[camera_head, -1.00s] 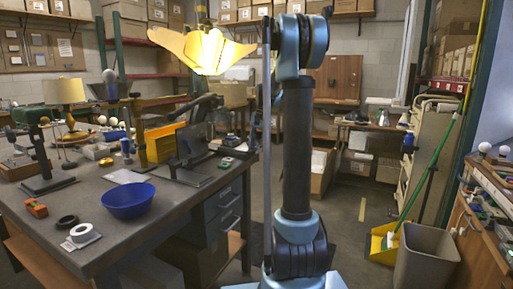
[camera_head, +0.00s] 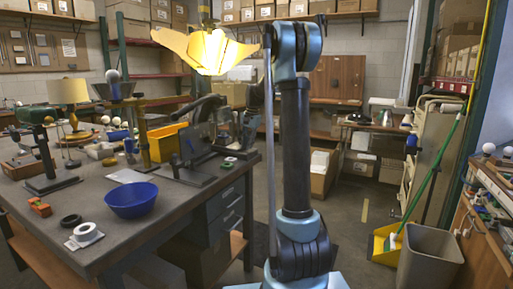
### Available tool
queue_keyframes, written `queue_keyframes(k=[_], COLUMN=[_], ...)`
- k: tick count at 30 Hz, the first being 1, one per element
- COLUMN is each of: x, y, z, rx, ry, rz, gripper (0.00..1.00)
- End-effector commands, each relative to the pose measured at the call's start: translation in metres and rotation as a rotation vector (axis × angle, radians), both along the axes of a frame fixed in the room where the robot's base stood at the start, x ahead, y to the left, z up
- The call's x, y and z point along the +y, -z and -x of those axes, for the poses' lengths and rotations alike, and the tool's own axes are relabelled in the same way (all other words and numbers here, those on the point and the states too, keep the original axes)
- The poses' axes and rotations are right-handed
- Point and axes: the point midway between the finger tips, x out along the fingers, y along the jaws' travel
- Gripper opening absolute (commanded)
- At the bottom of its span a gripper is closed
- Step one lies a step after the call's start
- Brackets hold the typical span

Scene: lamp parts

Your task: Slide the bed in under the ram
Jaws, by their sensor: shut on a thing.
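A dark upright plate on a flat base (camera_head: 196,150) stands near the bench's right end. I cannot tell which of these parts is the bed or the ram. My arm rises through the middle and right of the view.
A blue bowl (camera_head: 132,200), white ring (camera_head: 86,234) and orange block (camera_head: 40,207) lie on the near bench (camera_head: 105,230). A yellow bin (camera_head: 165,143) stands behind. A grey waste bin (camera_head: 429,258) and green broom (camera_head: 428,180) stand at right. Open floor shows right of my arm.

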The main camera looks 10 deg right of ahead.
Motion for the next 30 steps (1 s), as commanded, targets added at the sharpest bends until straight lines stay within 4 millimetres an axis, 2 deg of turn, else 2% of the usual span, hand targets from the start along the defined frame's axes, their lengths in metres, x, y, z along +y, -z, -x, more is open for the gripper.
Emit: queue_keyframes(k=[3,7,19,20,22,30], x=[0.023,0.038,0.046,0.046,0.047,0.047], y=[0.000,0.000,-0.001,-0.001,-0.001,-0.001], z=[-0.019,-0.030,-0.036,-0.036,-0.036,-0.037], rx=[-0.004,-0.004,-0.006,-0.006,-0.007,-0.007], ry=[-0.001,0.000,0.001,0.001,0.001,0.000], rz=[0.002,0.003,0.000,0.000,-0.001,-0.001], gripper=[0.00,0.00,0.00,0.16,0.31,0.31])
